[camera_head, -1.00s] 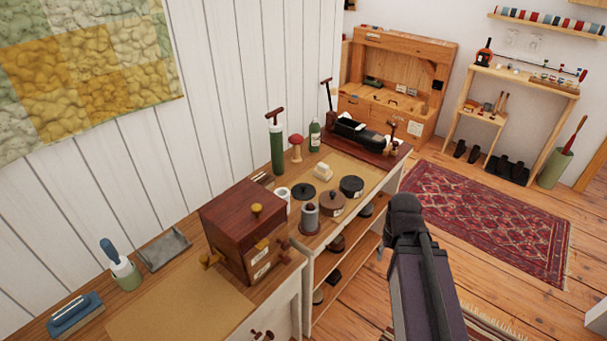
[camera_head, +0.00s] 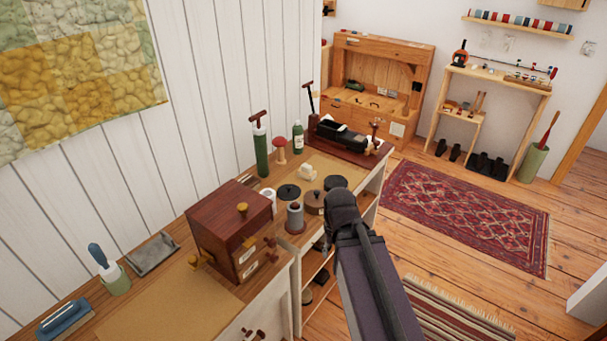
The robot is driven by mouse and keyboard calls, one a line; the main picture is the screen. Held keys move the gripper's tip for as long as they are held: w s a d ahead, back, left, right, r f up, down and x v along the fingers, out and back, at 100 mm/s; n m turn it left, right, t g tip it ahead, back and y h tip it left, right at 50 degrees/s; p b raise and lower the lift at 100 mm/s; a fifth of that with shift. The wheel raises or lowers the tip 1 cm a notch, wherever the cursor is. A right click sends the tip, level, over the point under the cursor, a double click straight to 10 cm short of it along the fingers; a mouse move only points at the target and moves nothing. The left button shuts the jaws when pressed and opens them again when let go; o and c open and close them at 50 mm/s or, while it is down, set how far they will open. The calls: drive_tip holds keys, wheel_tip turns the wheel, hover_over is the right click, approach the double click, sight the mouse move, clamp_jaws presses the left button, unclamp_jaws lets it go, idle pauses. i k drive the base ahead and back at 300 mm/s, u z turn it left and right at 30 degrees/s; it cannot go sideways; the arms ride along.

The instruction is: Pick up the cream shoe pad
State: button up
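A small cream pad (camera_head: 307,172) lies on the tan top of the shelf unit, behind the round dark tins and in front of the red mushroom-shaped object. It looks blocky, and I cannot make out its details. My arm's dark, rounded joint and link rise from the lower right, in front of the shelf's right edge. The cream pad is not covered by my arm.
A wooden drawer box (camera_head: 215,220) is at the front left. A patterned rug (camera_head: 470,215) covers open floor at right.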

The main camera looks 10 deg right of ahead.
sight(305, 172)
drive_tip(key=z, duration=0.05)
drive_tip(key=i, duration=1)
drive_tip(key=u, duration=0.05)
